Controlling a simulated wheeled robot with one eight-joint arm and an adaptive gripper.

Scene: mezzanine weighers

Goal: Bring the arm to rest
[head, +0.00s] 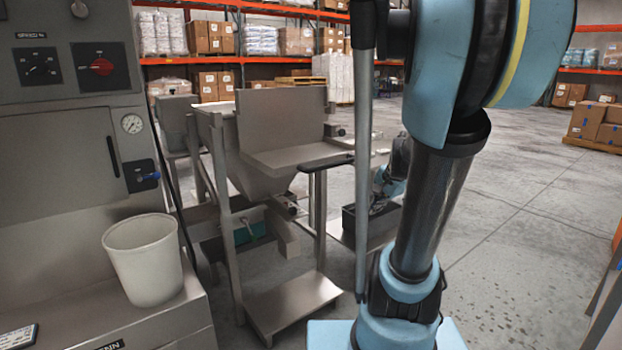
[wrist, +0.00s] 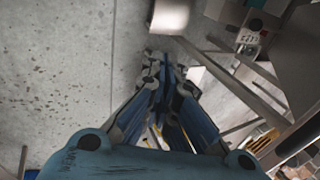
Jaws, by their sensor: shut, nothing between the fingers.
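My gripper (wrist: 165,70) shows in the wrist view with its blue and dark fingers together and nothing between them. I cannot make out the fingertips clearly there. My arm's near links fill the right of centre in the head view, bent at the joint.
A steel hopper weigher (head: 262,200) stands left of my arm. A grey control cabinet (head: 70,150) with a white bucket (head: 145,262) on its ledge is at the left. Open concrete floor (head: 530,220) lies to the right, with boxes on a pallet (head: 597,125) farther back.

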